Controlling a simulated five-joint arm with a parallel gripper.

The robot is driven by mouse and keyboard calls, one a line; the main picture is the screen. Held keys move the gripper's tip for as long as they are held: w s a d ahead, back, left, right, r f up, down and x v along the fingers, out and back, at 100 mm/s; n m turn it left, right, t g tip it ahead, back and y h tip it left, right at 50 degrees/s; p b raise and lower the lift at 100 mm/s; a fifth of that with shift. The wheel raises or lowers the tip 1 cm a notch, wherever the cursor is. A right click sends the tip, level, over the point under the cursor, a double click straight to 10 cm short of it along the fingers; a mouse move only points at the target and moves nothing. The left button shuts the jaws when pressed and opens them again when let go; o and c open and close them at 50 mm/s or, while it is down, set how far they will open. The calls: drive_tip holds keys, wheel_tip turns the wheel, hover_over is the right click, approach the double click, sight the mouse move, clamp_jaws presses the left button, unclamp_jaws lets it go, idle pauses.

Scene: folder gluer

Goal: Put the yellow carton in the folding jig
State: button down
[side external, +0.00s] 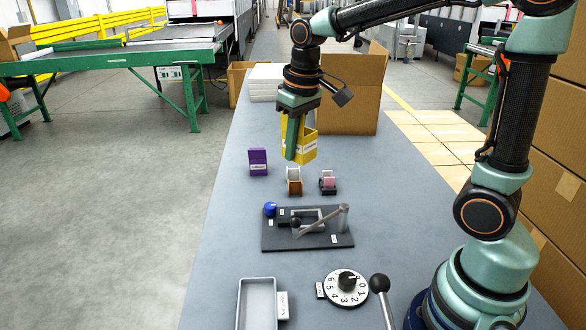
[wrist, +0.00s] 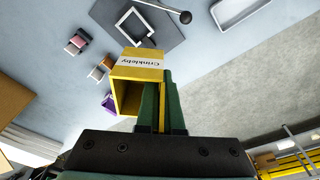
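The yellow carton (side external: 306,149) is an open box with a white label, raised above the grey table. In the wrist view the carton (wrist: 128,92) is close, its label reads "Crinkleby" and its open mouth shows. My gripper (side external: 289,152) points down at it; in the wrist view its green fingers (wrist: 162,100) are close together, with one carton wall between them. What looks like the folding jig (side external: 270,242) is a dark plate with a pale square frame, a lever, a post and a blue knob. It also shows at the top of the wrist view (wrist: 175,35).
A grey tray (side external: 241,300), numbered dial (side external: 346,293) and ball-topped lever (side external: 380,285) are nearer. A cardboard box (side external: 350,105) stands behind.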

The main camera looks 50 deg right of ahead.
drive_tip(key=s, duration=0.1)
hover_over(252, 197)
wheel_tip(252, 197, down, 3)
drive_tip(key=f, duration=1.9)
drive_tip(key=shift+s+a+f, duration=0.1)
drive_tip(key=shift+s+f, duration=0.1)
drive_tip(key=shift+s, duration=0.1)
drive_tip(key=shift+f, duration=0.15)
drive_tip(key=c, duration=1.1)
unclamp_jaws()
